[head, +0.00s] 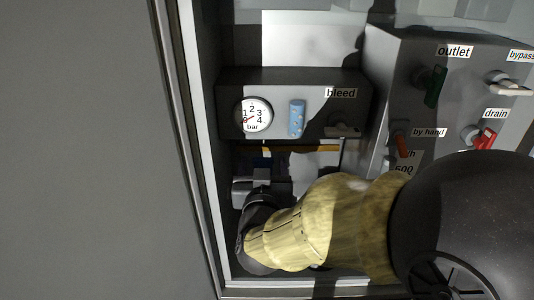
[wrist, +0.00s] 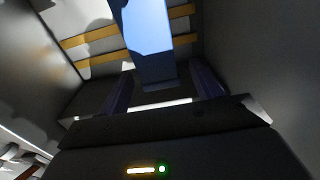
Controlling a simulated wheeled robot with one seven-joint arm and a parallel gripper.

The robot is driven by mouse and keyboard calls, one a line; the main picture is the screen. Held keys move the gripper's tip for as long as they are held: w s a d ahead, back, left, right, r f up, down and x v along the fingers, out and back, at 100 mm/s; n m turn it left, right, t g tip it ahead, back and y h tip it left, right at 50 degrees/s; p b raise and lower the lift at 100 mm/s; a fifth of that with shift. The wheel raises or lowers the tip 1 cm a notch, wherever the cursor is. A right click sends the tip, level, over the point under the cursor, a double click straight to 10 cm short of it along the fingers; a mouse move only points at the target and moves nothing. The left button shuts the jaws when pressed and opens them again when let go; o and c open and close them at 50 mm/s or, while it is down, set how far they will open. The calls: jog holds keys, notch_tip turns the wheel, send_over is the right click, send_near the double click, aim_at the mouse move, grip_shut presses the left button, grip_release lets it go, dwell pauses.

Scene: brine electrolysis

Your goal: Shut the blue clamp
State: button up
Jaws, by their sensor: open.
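A light blue, upright piece (head: 297,118), seemingly the blue clamp, sits on the grey panel between the gauge and the bleed label in the head view. In the wrist view a bright blue flat face (wrist: 146,25) with a dark lower end stands ahead of my gripper (wrist: 162,78). I cannot tell for sure that it is the same piece. The two dark fingers are apart, with the lower end of the blue face near the gap between them. In the head view my gripper (head: 262,180) is below the gauge panel, its fingertips hard to make out in shadow.
A round pressure gauge (head: 253,117) is left of the blue piece. A dark frame wall (head: 193,130) stands close on the left.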

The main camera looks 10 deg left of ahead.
jog(key=shift+w+a, duration=0.2)
jog(key=shift+w, duration=0.5)
jog(key=c, duration=1.4)
jog(key=shift+d+b, duration=0.1)
jog(key=shift+b, duration=0.2)
